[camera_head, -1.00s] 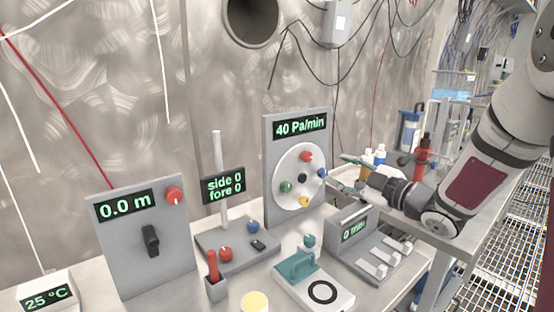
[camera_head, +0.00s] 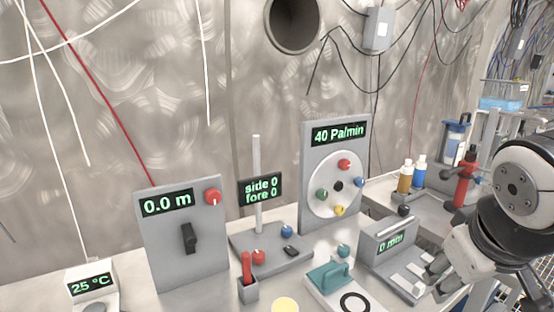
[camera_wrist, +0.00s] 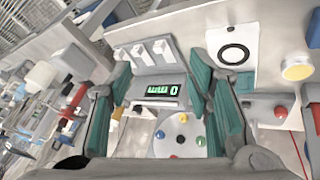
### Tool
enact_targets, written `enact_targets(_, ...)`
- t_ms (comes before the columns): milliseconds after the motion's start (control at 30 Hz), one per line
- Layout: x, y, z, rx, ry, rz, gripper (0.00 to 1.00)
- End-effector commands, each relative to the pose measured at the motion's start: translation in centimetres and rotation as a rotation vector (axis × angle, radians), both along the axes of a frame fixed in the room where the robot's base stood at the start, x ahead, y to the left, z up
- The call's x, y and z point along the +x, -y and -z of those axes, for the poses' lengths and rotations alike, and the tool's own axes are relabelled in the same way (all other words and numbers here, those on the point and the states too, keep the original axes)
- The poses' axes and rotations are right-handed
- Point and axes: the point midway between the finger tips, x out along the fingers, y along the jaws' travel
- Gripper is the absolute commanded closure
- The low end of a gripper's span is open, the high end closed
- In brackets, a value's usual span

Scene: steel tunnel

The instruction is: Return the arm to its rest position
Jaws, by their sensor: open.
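My arm (camera_head: 515,185) is folded at the right edge of the head view, with its lower part over the front right of the bench. Its fingers are hard to make out there. In the wrist view my gripper (camera_wrist: 159,62) is open, its two teal-padded fingers spread apart with nothing held between them. Beyond and between the fingers is the grey box with the mm display (camera_wrist: 158,91) and white levers (camera_wrist: 140,50). The same grey box (camera_head: 388,240) is in the head view, close to the left of my arm, its right side partly covered.
The panel reading 40 Pa/min (camera_head: 338,165) with its coloured-knob dial stands behind the box. The teal-handled block (camera_head: 335,280) is left of it. A red bottle-like item (camera_head: 465,180) stands behind my arm. The 0.0 m panel (camera_head: 185,240) is farther left.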

Motion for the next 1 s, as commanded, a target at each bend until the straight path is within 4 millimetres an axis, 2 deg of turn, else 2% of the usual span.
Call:
enact_targets(33,-2.1,-0.9,0.2,0.035,-0.038,0.024,0.54)
enact_targets(100,-4.9,-1.9,0.7,0.083,-0.101,0.056,0.54)
enact_targets(300,-11.3,-4.7,1.7,0.192,-0.251,0.109,0.54)
enact_targets(467,-15.9,-6.6,2.0,0.265,-0.36,0.13,0.54)
enact_targets(867,-15.4,-6.6,-4.5,0.266,-0.276,0.115,0.54)
enact_targets(1000,-15.4,-6.6,-7.9,0.267,-0.23,0.105,0.54)
